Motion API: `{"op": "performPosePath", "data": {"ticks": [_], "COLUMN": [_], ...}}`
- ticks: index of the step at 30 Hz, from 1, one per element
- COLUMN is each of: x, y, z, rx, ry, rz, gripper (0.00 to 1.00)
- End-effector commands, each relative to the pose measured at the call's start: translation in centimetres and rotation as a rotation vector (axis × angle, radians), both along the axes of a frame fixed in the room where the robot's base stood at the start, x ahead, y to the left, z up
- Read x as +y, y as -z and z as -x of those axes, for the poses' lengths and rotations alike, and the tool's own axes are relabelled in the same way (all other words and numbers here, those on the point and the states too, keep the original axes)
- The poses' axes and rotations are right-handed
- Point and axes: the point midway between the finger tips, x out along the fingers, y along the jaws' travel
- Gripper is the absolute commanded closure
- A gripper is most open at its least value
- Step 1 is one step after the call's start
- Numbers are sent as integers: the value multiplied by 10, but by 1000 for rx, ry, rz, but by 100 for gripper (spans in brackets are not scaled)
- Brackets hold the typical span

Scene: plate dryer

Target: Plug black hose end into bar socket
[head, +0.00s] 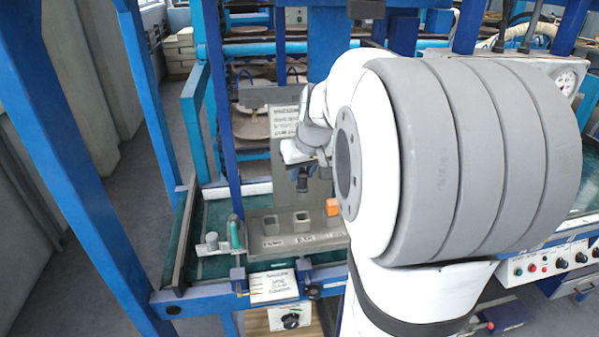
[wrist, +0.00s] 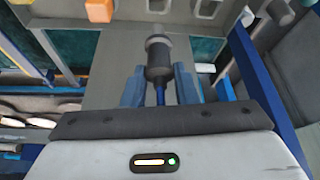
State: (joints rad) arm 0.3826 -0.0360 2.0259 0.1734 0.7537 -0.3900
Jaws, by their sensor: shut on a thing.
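My gripper (wrist: 160,78) is shut on the black hose end (wrist: 158,52), with a blue finger on each side. The hose end is a dark cylinder with a wider grey-black collar, and it points away from the wrist. In the head view the dark hose end (head: 302,184) hangs below my wrist, above the grey bar (head: 288,241). The hose end is apart from both sockets. My arm hides the bar's right part.
An orange block (head: 332,207) is at the bar's right. A green-handled item (head: 235,234) and grey cylinders (head: 212,241) stand left of the bar. A blue post (head: 219,120) rises close left. A white sign (head: 284,122) is behind my wrist.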

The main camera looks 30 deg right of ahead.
Motion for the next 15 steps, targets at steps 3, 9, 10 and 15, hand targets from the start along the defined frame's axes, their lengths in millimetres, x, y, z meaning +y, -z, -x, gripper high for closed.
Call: {"op": "performPosePath", "data": {"ticks": [3, 9, 10, 15], "x": [1, 2, 2, 2], "y": [7, 19, 20, 31], "z": [0, -1, -1, -1], "rx": [1, 1, 1, 1], "ry": [-2, -4, -4, -5], "rz": [0, 0, 0, 0], "gripper": [97, 97, 97, 97]}}
